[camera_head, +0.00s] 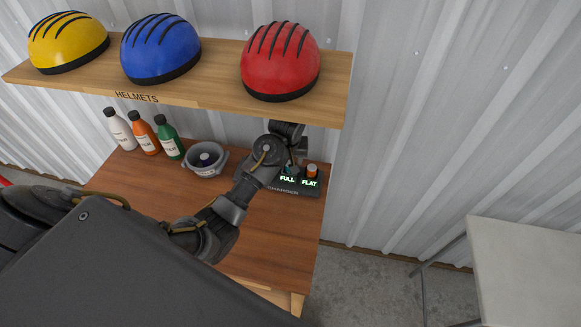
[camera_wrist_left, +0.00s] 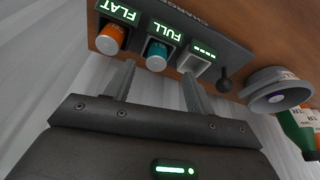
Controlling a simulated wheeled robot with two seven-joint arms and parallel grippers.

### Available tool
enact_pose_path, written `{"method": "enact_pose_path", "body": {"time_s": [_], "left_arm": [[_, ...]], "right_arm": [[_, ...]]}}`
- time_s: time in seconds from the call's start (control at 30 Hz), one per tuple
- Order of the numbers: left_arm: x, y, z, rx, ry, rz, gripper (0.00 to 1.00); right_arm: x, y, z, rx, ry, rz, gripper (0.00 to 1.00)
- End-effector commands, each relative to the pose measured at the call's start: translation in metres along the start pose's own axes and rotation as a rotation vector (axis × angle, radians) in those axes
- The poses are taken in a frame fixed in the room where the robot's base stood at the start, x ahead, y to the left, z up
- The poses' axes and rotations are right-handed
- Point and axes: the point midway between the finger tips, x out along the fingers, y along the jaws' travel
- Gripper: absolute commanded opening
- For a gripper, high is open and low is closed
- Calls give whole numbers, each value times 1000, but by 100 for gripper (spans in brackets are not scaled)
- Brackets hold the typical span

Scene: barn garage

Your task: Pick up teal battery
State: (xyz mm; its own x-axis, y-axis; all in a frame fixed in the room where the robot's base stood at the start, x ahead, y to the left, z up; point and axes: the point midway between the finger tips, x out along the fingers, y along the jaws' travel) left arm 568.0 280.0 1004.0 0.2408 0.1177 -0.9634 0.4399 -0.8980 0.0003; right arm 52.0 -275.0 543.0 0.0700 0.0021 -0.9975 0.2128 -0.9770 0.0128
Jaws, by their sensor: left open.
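The teal battery (camera_wrist_left: 157,52) stands in the charger slot marked FULL, between an orange battery (camera_wrist_left: 110,38) in the FLAT slot and another slot with a lit bar display. The dark charger (camera_wrist_left: 225,55) lies on the wooden bench; in the head view the charger (camera_head: 283,190) is partly hidden by my left arm. My left gripper (camera_wrist_left: 158,72) is open, its fingers pointing toward the teal battery, one to each side of it in the picture. Contact cannot be told. In the head view my left gripper (camera_head: 293,160) is mostly hidden by its wrist. My right gripper is not in view.
A shelf (camera_head: 190,92) with yellow, blue and red helmets overhangs the back of the bench (camera_head: 270,240). A grey bowl (camera_head: 205,159) and white, orange and green bottles (camera_head: 168,137) stand left of the charger. A pale table (camera_head: 525,265) is at right.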

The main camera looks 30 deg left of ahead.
Motion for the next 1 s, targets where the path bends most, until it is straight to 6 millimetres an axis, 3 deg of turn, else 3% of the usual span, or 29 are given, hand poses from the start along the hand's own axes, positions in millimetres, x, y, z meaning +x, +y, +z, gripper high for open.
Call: {"method": "enact_pose_path", "body": {"time_s": [0.17,0.33,0.53,0.8,1.0], "left_arm": [[6,2,-2,2,-1,0,55],[26,4,-8,5,-3,0,55],[50,4,-9,5,-1,0,55],[54,4,-9,5,1,1,55],[54,4,-8,5,1,1,29]], "right_arm": [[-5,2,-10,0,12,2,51],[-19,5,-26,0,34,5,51],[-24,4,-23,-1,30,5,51],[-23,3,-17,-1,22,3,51],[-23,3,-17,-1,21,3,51]]}}
